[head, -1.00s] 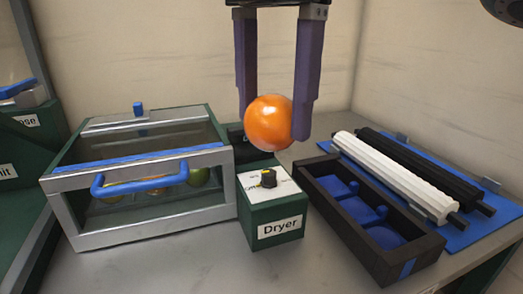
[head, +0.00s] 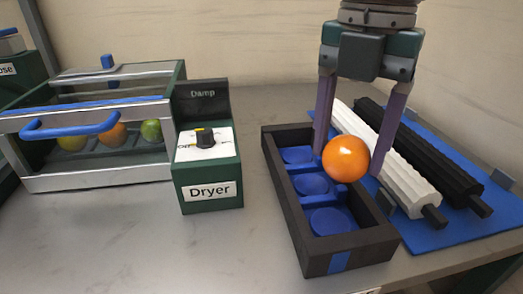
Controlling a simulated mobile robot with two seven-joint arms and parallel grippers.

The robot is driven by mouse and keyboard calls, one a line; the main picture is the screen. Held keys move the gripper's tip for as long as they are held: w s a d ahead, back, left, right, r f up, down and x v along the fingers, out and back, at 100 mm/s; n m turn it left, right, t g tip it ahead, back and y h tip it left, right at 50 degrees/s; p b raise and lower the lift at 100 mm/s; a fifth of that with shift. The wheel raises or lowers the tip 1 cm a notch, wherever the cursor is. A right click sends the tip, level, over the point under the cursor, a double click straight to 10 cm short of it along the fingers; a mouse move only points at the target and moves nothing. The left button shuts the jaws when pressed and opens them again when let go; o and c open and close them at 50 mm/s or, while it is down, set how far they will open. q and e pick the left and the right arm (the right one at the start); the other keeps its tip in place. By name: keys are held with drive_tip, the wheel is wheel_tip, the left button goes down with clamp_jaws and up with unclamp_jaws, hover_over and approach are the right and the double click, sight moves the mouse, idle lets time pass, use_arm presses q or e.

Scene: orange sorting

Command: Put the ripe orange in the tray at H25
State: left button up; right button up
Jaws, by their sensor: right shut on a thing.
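The ripe orange (head: 346,159) is bright orange and round. My right gripper (head: 347,165) is shut on it, one purple finger on each side, pointing down. It holds the orange above the right side of the black tray (head: 283,203), which has several blue round seats in a row, with no fruit showing in them. Part of the tray is hidden behind the orange and fingers. I see no "H25" label. My left gripper is not in view.
A clear-topped box (head: 98,182) with a blue handle holds several fruits at left. The green Dryer box (head: 210,206) with a black knob stands between it and the tray. White (head: 390,160) and black (head: 427,158) rollers lie on a blue mat (head: 440,235) at right. The front table is clear.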

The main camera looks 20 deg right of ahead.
sight(352, 138)
wheel_tip(352, 138, down, 9)
drive_tip(key=shift+f+b, duration=0.1)
drive_tip(key=shift+b, duration=0.8)
drive_tip(key=shift+d, duration=0.1)
drive_tip(key=o, duration=1.4)
wheel_tip(352, 138, up, 12)
drive_tip(key=p, duration=0.3)
